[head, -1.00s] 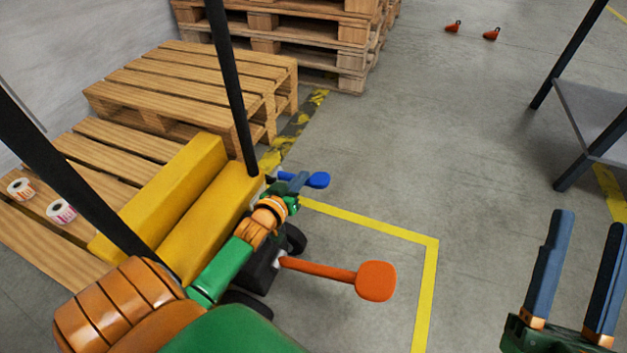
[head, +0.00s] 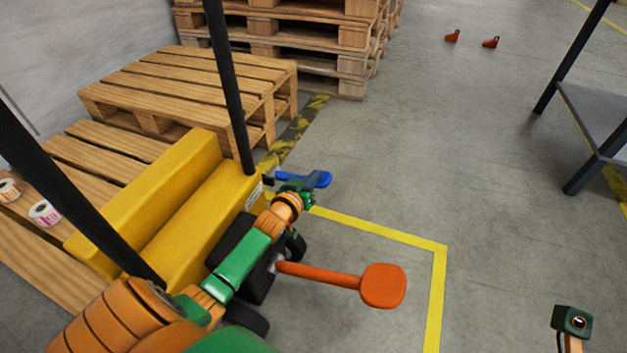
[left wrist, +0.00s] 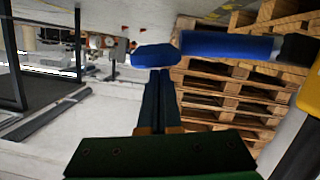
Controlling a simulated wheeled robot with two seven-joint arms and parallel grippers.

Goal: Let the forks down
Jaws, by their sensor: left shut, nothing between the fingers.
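The yellow body (head: 150,205) of a lift truck stands at left between two black posts. Its forks cannot be made out. A blue lever (head: 290,177) sticks out at its far right side, and an orange-red paddle lever (head: 382,285) sticks out nearer to me. My left gripper (head: 313,184) is at the blue lever. In the left wrist view its two fingers (left wrist: 160,77) are together and empty, with their tips at the blue lever (left wrist: 230,46) near its rounded end. I cannot tell whether they touch. My right gripper's fingers are out of view.
A wooden pallet (head: 50,235) with label rolls (head: 44,212) lies left of the truck. More pallets (head: 310,60) are stacked behind. A dark shelf or table frame (head: 590,110) stands at right. The marked floor in the middle is clear.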

